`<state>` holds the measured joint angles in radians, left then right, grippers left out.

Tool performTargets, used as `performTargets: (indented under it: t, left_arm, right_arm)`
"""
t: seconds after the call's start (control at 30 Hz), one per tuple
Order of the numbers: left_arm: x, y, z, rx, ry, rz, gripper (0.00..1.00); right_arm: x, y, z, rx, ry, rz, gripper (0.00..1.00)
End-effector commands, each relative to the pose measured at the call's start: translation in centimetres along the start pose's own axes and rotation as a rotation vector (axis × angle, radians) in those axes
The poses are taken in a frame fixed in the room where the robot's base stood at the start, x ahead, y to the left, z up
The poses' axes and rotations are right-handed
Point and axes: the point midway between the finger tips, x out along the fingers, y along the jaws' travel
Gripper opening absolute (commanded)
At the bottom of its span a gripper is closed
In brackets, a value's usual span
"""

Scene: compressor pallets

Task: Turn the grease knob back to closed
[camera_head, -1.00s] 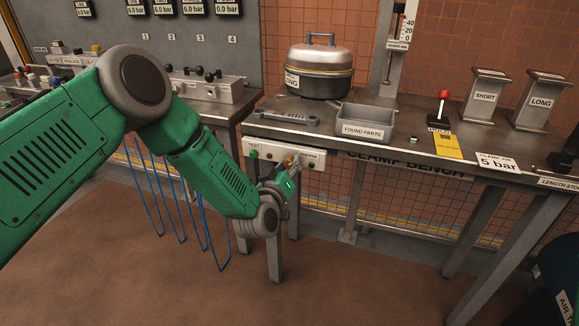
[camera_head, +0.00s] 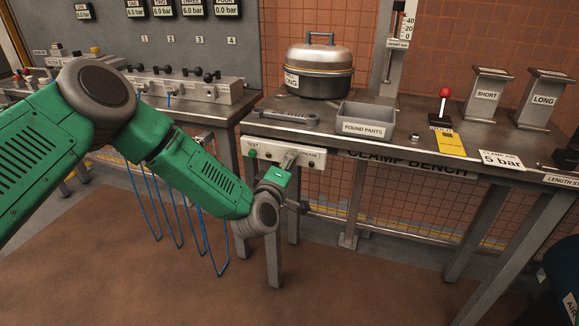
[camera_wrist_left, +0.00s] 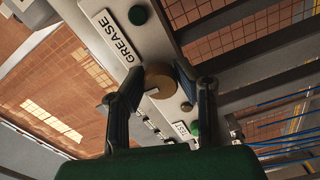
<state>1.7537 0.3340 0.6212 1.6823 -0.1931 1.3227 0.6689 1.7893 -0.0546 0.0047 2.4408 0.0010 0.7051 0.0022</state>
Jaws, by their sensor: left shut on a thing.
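The grease knob (camera_wrist_left: 160,80) is a round brass-coloured knob on the pale control panel, beside the GREASE label (camera_wrist_left: 113,36) in the left wrist view. My left gripper (camera_wrist_left: 159,72) has one finger on each side of the knob and is shut on it. In the head view my left gripper (camera_head: 288,161) is at the front of the panel (camera_head: 262,150) under the bench edge and hides the knob. A small pale mark shows by the knob's edge; I cannot tell its setting. My right gripper is out of view.
Above the panel, the bench holds a wrench (camera_head: 286,115), a FOUND PARTS tray (camera_head: 365,127) and a lidded pot (camera_head: 318,72). Blue hoses (camera_head: 180,215) hang at left.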

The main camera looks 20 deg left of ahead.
Motion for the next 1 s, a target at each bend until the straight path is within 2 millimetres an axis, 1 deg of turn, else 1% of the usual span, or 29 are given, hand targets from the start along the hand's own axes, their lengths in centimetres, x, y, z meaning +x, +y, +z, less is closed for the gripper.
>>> performTargets:
  t: [0.03,0.27,0.67,0.7,0.73,1.0]
  left_arm:
    - [-0.41,-0.90,0.35,-0.014,-0.010,-0.018,0.00]
    - [-0.42,-0.90,0.31,-0.054,-0.009,-0.019,0.00]
    - [-0.43,-0.90,0.30,-0.058,-0.009,-0.020,0.00]
    - [-0.43,-0.90,0.30,-0.058,-0.009,-0.020,0.36]
    - [-0.42,-0.87,0.29,-0.058,-0.009,-0.019,0.47]
    - [-0.22,-0.38,0.11,-0.058,-0.003,-0.009,0.48]
  right_arm:
    - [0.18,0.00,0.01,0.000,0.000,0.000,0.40]
    - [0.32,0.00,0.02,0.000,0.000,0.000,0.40]
    - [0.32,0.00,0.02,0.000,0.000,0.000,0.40]
    - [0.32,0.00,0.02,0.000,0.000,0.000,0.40]
    - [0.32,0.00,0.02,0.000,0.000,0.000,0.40]
    - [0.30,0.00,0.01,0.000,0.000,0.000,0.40]
